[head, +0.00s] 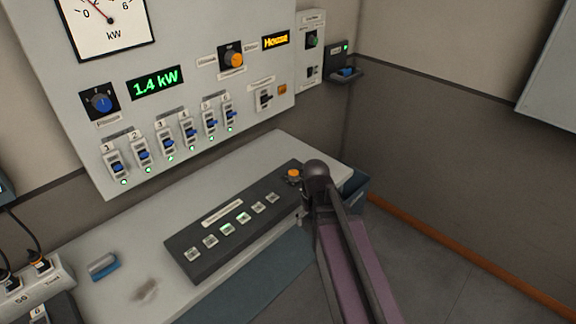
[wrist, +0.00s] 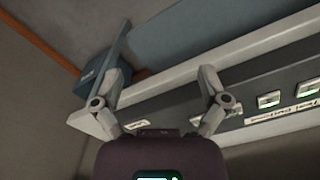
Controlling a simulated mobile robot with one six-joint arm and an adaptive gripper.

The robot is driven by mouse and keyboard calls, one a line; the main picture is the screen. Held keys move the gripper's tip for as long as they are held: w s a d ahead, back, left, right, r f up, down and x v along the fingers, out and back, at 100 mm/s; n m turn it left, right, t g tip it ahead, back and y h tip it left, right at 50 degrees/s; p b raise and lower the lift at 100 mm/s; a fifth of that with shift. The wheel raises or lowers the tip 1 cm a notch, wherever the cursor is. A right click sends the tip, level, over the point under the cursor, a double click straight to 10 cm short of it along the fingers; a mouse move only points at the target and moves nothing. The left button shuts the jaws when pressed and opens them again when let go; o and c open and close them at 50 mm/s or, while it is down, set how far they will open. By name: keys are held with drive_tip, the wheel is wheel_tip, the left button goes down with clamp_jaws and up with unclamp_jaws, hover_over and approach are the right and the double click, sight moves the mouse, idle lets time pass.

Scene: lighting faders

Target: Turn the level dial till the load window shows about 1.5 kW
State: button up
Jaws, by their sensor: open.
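The load window (head: 155,83) on the wall panel reads 1.4 kW in green digits. An orange-topped knob (head: 293,176) stands at the far right end of the dark desk console (head: 185,262), beside my arm's end. A blue dial (head: 102,102) and another orange dial (head: 234,60) sit on the panel. I cannot read which is the level dial. My gripper (wrist: 162,80) is open, its fingers spread over the console's end in the wrist view; no knob shows between them. The arm hides it in the head view.
Several blue-handled faders (head: 171,142) line the panel's lower edge. Several square buttons (head: 243,217) run along the console, one lit green. A blue block (head: 104,267) lies on the grey desk (head: 120,240). A blue-grey bin (head: 355,188) stands beyond the desk's right end.

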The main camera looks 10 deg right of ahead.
sight(293, 172)
drive_tip(key=w+r+n+p, duration=0.4)
drive_tip(key=w+r+n, duration=0.1)
drive_tip(key=w, duration=0.8)
drive_tip(key=w+a+r+n+p, duration=0.1)
drive_tip(key=w+r+n+p, duration=0.4)
drive_tip(key=w, duration=0.8)
drive_tip(key=shift+n, duration=0.4)
drive_tip(key=shift+f, duration=0.2)
wheel_tip(293, 172, down, 14)
drive_tip(key=b, duration=1.3)
drive_tip(key=shift+r+b, duration=0.25)
drive_tip(key=shift+b, duration=0.15)
drive_tip(key=shift+c, duration=0.2)
drive_tip(key=c, duration=1.1)
